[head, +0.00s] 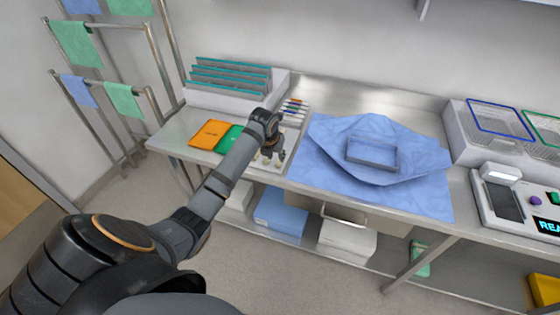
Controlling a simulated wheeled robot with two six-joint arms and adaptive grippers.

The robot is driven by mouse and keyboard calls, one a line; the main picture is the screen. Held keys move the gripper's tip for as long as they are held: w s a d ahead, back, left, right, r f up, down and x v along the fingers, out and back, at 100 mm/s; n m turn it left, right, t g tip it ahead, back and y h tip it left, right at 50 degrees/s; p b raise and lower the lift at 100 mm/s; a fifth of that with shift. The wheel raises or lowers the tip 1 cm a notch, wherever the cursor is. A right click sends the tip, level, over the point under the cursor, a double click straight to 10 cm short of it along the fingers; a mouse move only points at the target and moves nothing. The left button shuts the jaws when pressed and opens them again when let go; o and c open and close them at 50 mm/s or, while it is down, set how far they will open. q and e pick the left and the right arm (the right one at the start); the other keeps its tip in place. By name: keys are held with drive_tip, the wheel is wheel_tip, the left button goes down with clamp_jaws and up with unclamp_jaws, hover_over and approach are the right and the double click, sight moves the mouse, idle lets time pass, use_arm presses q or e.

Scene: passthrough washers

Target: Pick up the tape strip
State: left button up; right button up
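My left gripper (273,155) reaches in from the left and points down over the near edge of a pale tray (291,137) on the steel table. Small pale pieces lie in this tray right by the fingertips. I cannot make out which of them, if any, is the tape strip. The gripper is small and dark here, so I cannot tell whether its fingers are open or shut, or touch anything. Several thin strips or pens with coloured ends (295,107) lie at the tray's far end. My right gripper is not in view.
Orange (210,133) and green (230,138) cards lie left of my gripper. A rack of teal-edged trays (230,78) stands behind. A blue wrap (345,135) holding a grey frame-like tray (371,153) covers the middle. A device (505,200) and wire baskets (500,123) are at the right.

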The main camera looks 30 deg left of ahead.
sight(277, 164)
use_arm(q)
drive_tip(key=x, duration=0.1)
drive_tip(key=p+x, duration=0.1)
drive_tip(key=x, duration=0.2)
drive_tip(key=shift+s+d+f, duration=0.15)
drive_tip(key=shift+s+f, duration=0.15)
drive_tip(key=shift+f, duration=0.2)
drive_tip(key=shift+w+f, duration=0.1)
drive_tip(key=shift+f, duration=0.1)
drive_tip(key=c, duration=0.5)
drive_tip(key=shift+r, duration=0.2)
drive_tip(key=shift+r, duration=0.3)
drive_tip(key=s+d+r+b, duration=0.3)
drive_tip(key=d+r+b, duration=0.1)
drive_tip(key=d+r, duration=0.8)
drive_tip(key=shift+s+d+b, duration=0.3)
drive_tip(key=shift+s+d, duration=0.05)
drive_tip(key=shift+d, duration=0.35)
